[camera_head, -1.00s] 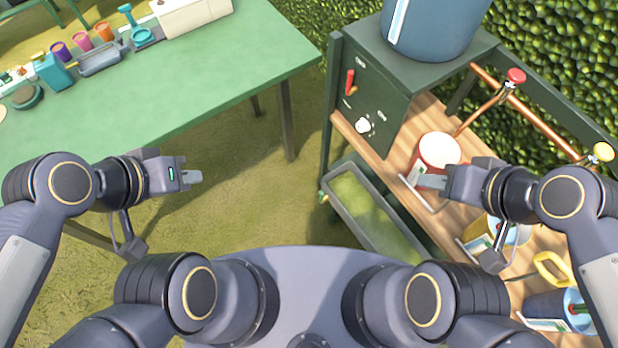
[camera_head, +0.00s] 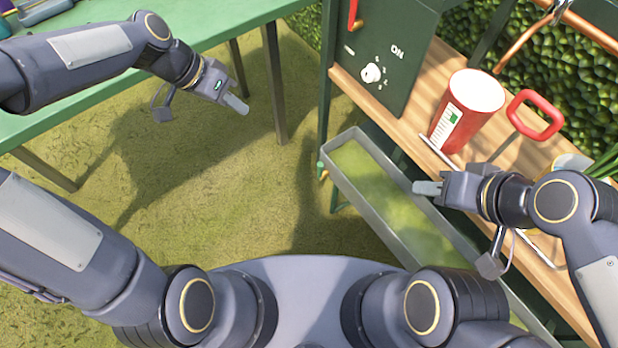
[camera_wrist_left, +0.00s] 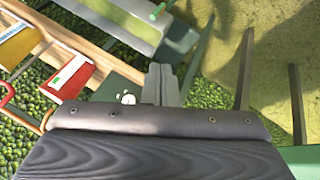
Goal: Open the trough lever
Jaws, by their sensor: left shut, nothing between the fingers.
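The grey trough (camera_head: 345,185) runs diagonally in the middle right of the head view, with greenish content. A small green lever (camera_head: 321,168) with a brassy fitting sits at its left end; it also shows in the left wrist view (camera_wrist_left: 157,11) at the top. My left gripper (camera_head: 237,104) is shut and empty, over the grass left of the trough and apart from the lever. Its closed fingers (camera_wrist_left: 161,84) show in the left wrist view. My right gripper (camera_head: 428,187) looks shut and empty, above the trough's right side. A red lever (camera_head: 354,14) is on the dark green panel.
A white dial (camera_head: 371,73) marked ON is on the panel (camera_head: 395,50). A red cup (camera_head: 468,110) and a red-handled item (camera_head: 534,114) stand on the wooden shelf (camera_head: 420,130). A green table (camera_head: 225,18) is at the upper left. Grass between table and trough is clear.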

